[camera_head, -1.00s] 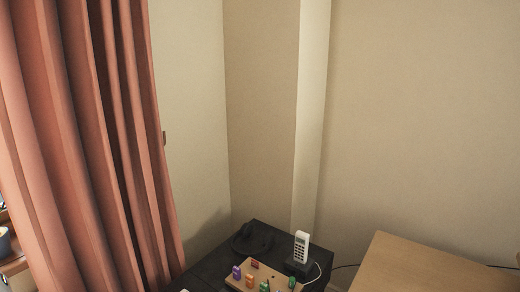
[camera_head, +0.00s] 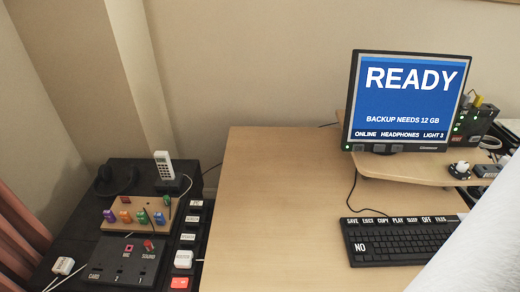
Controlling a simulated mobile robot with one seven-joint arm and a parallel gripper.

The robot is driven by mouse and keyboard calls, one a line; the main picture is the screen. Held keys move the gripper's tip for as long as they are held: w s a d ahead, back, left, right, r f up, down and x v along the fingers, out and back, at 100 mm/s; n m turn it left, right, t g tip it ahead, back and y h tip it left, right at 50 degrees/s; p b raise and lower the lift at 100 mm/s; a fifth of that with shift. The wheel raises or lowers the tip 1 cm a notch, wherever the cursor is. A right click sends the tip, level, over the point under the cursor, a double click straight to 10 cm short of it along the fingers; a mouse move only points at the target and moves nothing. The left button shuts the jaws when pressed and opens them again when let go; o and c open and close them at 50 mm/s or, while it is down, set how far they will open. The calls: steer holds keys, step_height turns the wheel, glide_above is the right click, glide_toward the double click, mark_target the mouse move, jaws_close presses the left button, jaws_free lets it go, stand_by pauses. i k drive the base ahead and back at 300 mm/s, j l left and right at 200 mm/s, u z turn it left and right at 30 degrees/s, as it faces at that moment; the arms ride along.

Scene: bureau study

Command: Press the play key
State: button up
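The play key (camera_head: 398,220) is a white-lettered key labelled PLAY in the top row of a black keyboard (camera_head: 378,262). It sits between keys labelled COPY and SLEEP. The keyboard lies on the right part of the wooden desk. A large white shape, probably part of my arm, fills the lower right corner and hides the keyboard's right end. My gripper's fingers are not in view.
A monitor (camera_head: 408,95) reading READY stands on a raised shelf (camera_head: 400,170) behind the keyboard. The wooden desk (camera_head: 270,210) is clear left of the keyboard. A dark side unit (camera_head: 90,210) holds a white phone (camera_head: 163,165), colored tags and a switch panel.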

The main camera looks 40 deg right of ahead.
mark_target(395, 222)
steer(key=z, duration=2.15)
